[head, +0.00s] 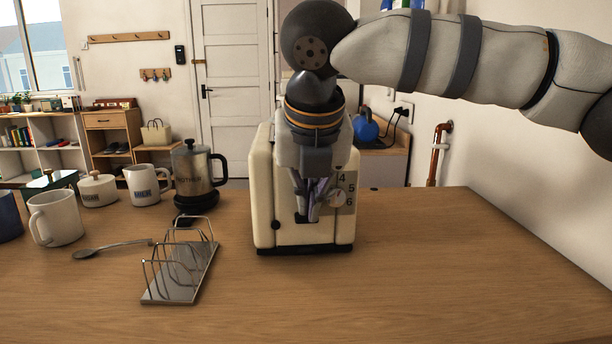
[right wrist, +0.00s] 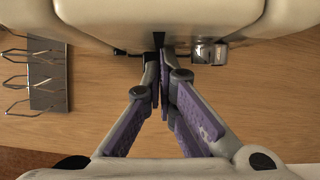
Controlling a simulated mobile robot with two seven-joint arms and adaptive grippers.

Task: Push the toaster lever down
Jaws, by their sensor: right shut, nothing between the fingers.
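The cream toaster (head: 263,195) stands upright on the wooden counter, with a number dial (head: 338,198) on its front face. It also fills the top of the right wrist view (right wrist: 105,12). My right gripper (head: 305,215) is in front of the toaster's front face, pointing down, its fingers shut with nothing between them. In the right wrist view its fingertips (right wrist: 160,78) meet just below a dark vertical slot (right wrist: 158,40) in the toaster. The lever is hidden behind the fingers, and I cannot tell whether they touch it. My left gripper is not in view.
A wire toast rack (head: 180,270) stands left of the toaster. The counter (head: 440,270) right of the toaster is clear.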

